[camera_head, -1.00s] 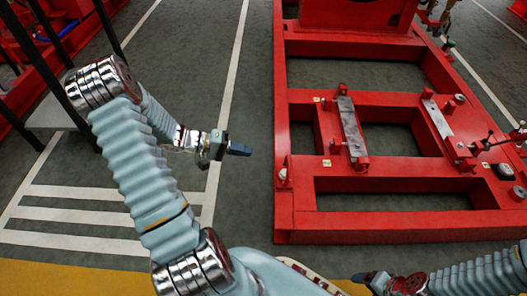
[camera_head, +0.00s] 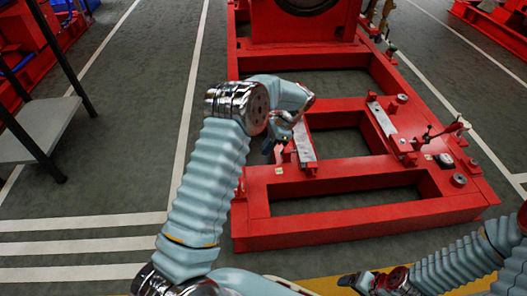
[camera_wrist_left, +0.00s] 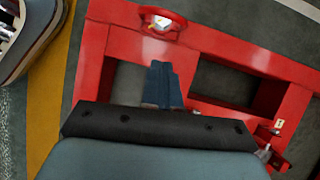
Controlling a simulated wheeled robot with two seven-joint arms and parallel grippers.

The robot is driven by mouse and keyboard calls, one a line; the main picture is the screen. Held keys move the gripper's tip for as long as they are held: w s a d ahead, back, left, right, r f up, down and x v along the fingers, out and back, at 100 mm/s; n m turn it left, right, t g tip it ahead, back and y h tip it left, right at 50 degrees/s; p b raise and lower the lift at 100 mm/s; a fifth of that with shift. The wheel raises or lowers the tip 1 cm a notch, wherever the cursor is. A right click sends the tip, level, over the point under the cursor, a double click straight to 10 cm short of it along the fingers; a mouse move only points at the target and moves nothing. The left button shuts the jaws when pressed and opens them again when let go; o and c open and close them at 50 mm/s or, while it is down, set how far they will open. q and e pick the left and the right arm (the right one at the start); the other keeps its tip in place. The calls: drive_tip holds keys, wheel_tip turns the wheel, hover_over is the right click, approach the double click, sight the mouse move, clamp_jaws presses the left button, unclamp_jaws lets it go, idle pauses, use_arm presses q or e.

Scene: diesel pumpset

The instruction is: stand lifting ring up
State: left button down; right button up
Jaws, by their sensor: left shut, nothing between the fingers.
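A red ring (camera_wrist_left: 160,22) shows at the top of the left wrist view, on a beam of the red base frame (camera_wrist_left: 240,48), with a small white and yellow piece within its outline. I cannot tell whether the ring stands or lies. In the head view a small red fitting on the frame's left edge (camera_head: 240,187) seems to be the same thing. My left gripper (camera_head: 268,150) is shut and empty above the frame, apart from the ring; its blue fingers (camera_wrist_left: 163,85) show in the wrist view. My right gripper (camera_head: 350,281) is low in the head view, its jaws unclear.
The red base frame (camera_head: 350,230) has open bays, metal-topped crossbars (camera_head: 304,142) and small fittings on its right side (camera_head: 445,160). A grey shelf with dark posts (camera_head: 40,130) stands at the left. The floor between shelf and frame is clear.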

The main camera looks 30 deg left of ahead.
use_arm(q)
drive_tip(key=s+a+f+b, duration=0.1)
drive_tip(key=s+a+f, duration=0.3)
drive_tip(key=f, duration=0.4)
drive_tip(key=shift+s+a, duration=0.4)
drive_tip(key=shift+a, duration=0.45)
drive_tip(key=shift+r, duration=0.1)
drive_tip(key=shift+s+a, duration=0.55)
drive_tip(key=shift+a, duration=0.25)
